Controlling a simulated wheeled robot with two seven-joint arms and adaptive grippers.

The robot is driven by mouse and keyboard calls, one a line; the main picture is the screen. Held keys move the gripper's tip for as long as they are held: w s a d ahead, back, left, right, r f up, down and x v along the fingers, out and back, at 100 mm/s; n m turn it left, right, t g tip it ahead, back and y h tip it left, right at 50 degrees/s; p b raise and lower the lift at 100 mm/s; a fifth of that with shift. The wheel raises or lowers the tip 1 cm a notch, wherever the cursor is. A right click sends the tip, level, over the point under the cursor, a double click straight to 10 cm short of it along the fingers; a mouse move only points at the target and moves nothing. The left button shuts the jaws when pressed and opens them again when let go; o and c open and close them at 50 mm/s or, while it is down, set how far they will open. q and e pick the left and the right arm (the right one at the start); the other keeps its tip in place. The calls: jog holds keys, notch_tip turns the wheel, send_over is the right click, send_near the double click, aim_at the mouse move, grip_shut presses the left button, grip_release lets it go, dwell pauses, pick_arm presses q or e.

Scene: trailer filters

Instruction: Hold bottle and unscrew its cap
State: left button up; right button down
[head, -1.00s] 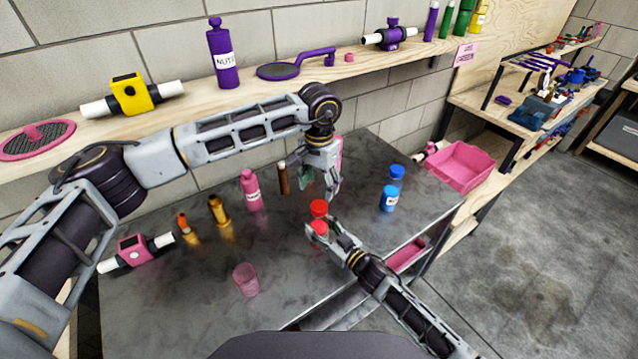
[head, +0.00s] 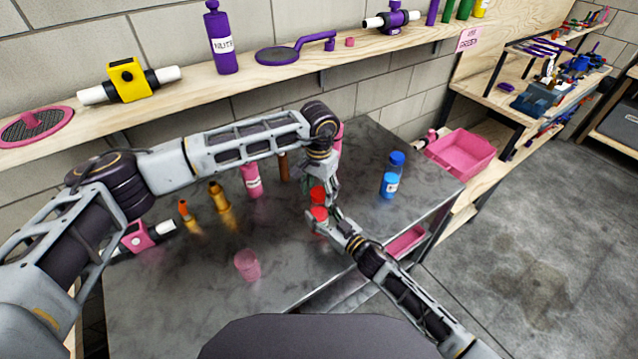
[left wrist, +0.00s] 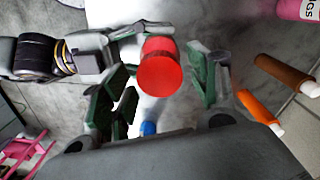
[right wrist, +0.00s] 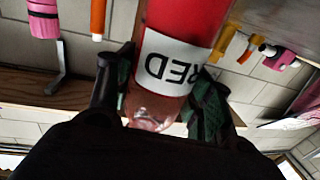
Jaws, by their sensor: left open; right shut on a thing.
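A bottle with red contents and a white label reading RED stands between the fingers of my right gripper (right wrist: 160,95) in the right wrist view, where the bottle (right wrist: 185,30) appears inverted. In the head view my right gripper (head: 322,224) is shut on it from the lower right. Its red cap (head: 318,194) shows on top, and also in the left wrist view (left wrist: 162,72). My left gripper (head: 321,188) is open from above, its green-padded fingers (left wrist: 163,88) on either side of the cap with gaps visible. Much of the bottle is hidden by the grippers in the head view.
A shelf (head: 240,90) runs behind. The table's front middle is mostly clear.

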pick_arm(q)
jog(key=shift+f, duration=0.2)
jog(key=shift+c, duration=0.4)
jog(key=c, duration=1)
jog(key=shift+n, duration=0.3)
